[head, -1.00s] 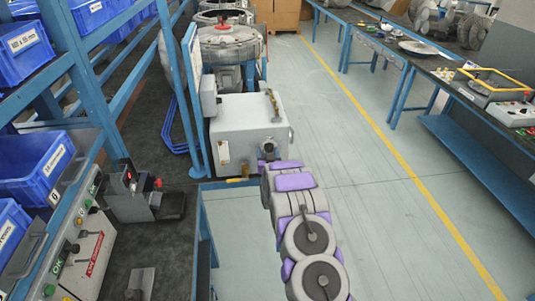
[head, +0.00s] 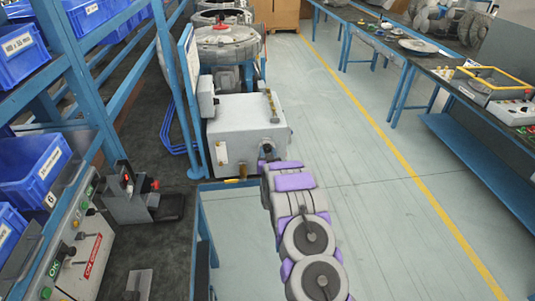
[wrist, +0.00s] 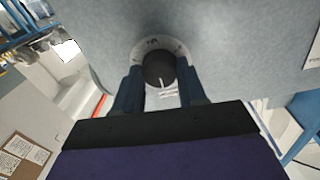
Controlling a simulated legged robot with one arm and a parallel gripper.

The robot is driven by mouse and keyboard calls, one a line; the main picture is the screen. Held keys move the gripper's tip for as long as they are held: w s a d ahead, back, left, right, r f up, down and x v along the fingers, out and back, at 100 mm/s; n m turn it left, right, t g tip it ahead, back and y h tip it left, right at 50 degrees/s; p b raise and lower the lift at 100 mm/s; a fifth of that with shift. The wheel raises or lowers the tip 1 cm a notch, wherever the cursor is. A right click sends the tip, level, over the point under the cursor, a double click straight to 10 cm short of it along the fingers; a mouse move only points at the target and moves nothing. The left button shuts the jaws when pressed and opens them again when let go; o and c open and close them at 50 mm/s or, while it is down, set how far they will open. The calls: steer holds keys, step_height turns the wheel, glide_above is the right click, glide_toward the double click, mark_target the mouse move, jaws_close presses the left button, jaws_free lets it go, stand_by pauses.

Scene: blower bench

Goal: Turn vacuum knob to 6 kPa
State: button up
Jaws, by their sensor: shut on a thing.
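The vacuum knob (wrist: 158,68) is a round black knob with a white pointer line, on the face of a grey box. A pale dial scale rings it; its figures are too small to read. In the wrist view my gripper (wrist: 160,84) has one dark finger on each side of the knob and is shut on it. The pointer line points toward the gripper's palm in that view. In the head view the grey box (head: 240,130) stands at the end of my arm, and my gripper (head: 268,160) is at its front face, with the knob mostly hidden.
A blue-framed bench (head: 145,262) with blue bins (head: 30,168) runs along the left. A round machine (head: 225,42) stands behind the grey box. Another bench (head: 480,95) runs along the right. The floor between, with a yellow line (head: 400,158), is clear.

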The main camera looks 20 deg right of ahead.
steer(key=m, duration=0.2)
steer(key=shift+m+p, duration=0.35)
steer(key=shift+m, duration=0.05)
steer(key=shift+s+d+m, duration=0.1)
steer(key=shift+m, duration=2.1)
steer(key=o, duration=1.1)
steer(key=shift+c, duration=0.2)
steer(key=p+v, duration=0.2)
steer(key=v, duration=1.5)
steer(key=shift+s+r, duration=0.15)
steer(key=shift+r, duration=0.05)
